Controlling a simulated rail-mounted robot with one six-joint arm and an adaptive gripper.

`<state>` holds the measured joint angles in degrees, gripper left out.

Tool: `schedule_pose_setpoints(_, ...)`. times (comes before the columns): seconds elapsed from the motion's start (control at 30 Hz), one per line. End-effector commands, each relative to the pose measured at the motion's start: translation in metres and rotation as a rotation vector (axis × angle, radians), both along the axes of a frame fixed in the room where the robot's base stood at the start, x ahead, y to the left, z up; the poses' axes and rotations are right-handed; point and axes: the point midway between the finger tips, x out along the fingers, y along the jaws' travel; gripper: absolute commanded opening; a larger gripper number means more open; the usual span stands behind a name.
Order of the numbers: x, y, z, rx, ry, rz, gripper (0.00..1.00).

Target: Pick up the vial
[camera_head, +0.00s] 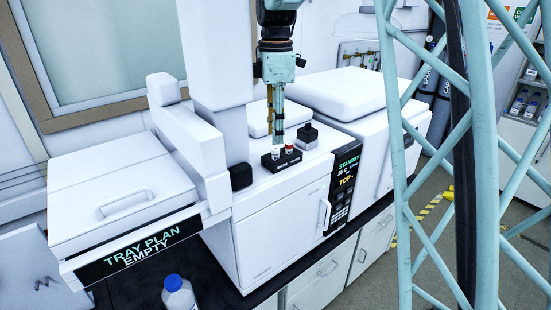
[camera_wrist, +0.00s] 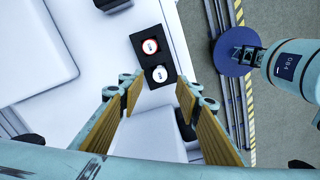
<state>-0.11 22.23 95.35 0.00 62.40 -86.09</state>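A small black vial rack (camera_head: 283,163) sits on top of the white instrument, and it also shows in the wrist view (camera_wrist: 141,65). It holds two vials side by side: a red-capped vial (camera_head: 290,148) (camera_wrist: 149,46) and a white-capped vial (camera_head: 276,154) (camera_wrist: 159,74). My gripper (camera_head: 276,142) points down above the rack, closest to the white-capped vial. In the wrist view my gripper (camera_wrist: 158,92) is open, with its yellow-padded fingers apart and nothing between them. The white-capped vial lies just beyond the fingertips there. The vial bodies are mostly hidden in the rack.
A dark block (camera_head: 307,137) stands right behind the rack. The white autosampler tower (camera_head: 222,110) rises to the left, with a tray marked "TRAY PLAN EMPTY" (camera_head: 140,245). A blue-capped bottle (camera_head: 177,290) stands at the front. A light-blue lattice frame (camera_head: 410,180) is at the right.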

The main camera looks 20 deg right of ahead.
Motion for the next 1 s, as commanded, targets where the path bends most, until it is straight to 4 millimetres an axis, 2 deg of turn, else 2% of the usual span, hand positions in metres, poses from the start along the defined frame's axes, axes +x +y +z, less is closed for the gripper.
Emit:
schedule_pose_setpoints(0.57,0.0,0.0,-0.008,0.0,0.001,0.0,0.31)
schedule_pose_setpoints(1.0,0.0,-0.001,-0.048,0.0,0.001,0.0,0.31)
